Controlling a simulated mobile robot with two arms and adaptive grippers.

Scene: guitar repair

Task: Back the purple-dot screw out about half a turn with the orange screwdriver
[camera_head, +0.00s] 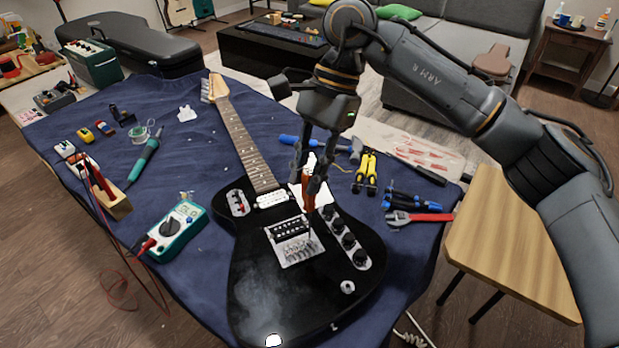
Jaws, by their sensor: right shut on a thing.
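My right gripper (310,184) points down over the black guitar (285,305), its fingers shut on the orange screwdriver (308,193). The screwdriver stands about upright, handle between the fingers and tip down near the pickup and bridge (298,252). I cannot tell whether the tip touches anything. The purple-dot screw is too small to make out or is hidden near the tip. The guitar lies face up, neck toward the back left. My left gripper is not in view.
The guitar lies on a blue cloth (185,95) over the table. A multimeter (176,231) and a soldering iron (144,160) lie left of it. A wooden stool (515,240) stands right.

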